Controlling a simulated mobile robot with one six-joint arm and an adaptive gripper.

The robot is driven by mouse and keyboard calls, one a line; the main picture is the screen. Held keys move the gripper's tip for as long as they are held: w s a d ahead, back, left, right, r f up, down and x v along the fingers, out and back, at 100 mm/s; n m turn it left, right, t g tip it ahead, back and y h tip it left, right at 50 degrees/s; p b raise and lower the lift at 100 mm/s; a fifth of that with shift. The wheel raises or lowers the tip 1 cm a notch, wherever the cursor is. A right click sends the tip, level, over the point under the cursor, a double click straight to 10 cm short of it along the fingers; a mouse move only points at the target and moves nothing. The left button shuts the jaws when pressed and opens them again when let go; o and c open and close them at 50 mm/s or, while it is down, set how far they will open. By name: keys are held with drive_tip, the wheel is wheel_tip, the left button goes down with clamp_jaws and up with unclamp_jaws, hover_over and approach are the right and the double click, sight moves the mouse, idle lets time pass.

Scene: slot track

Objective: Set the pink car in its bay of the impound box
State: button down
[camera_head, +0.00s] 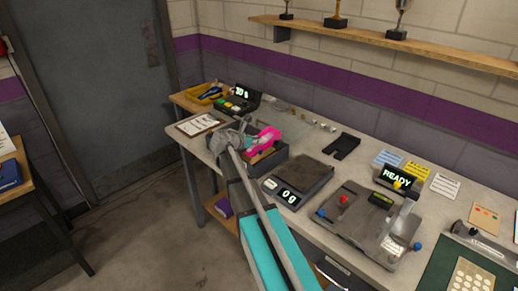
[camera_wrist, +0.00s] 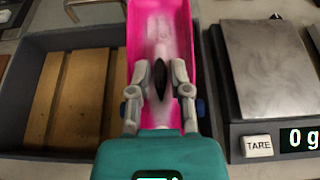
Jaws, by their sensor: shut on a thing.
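The pink car (camera_head: 267,138) is held by my gripper (camera_head: 246,143) at the grey impound box (camera_head: 279,160). In the wrist view, my gripper (camera_wrist: 159,80) has both fingers closed on the middle of the pink car (camera_wrist: 136,30). The car lies lengthwise over the right part of the impound box (camera_wrist: 20,110), close to its right wall. The wooden floor of the box shows bare to the left of the car. I cannot tell whether the car touches the floor of the box. My fingers and palm hide part of the car.
A scale (camera_head: 304,176) stands just right of the box and reads 0 g; it also shows in the wrist view (camera_wrist: 275,65). A clipboard (camera_head: 197,124) lies left of the box. Further right is a grey device with a READY display (camera_head: 397,177). A black bracket (camera_head: 342,146) lies behind the scale.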

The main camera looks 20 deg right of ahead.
sight(259, 150)
drive_tip(key=shift+s+d+f+b, duration=0.1)
drive_tip(key=shift+d+f+b, duration=0.25)
drive_tip(key=shift+f+b, duration=0.55)
drive_tip(key=shift+f, duration=0.05)
drive_tip(key=shift+f+b, duration=1.05)
drive_tip(key=shift+f+b, duration=0.55)
drive_tip(key=shift+s, duration=0.1)
drive_tip(key=c, duration=0.6)
unclamp_jaws()
drive_tip(key=shift+s, duration=0.1)
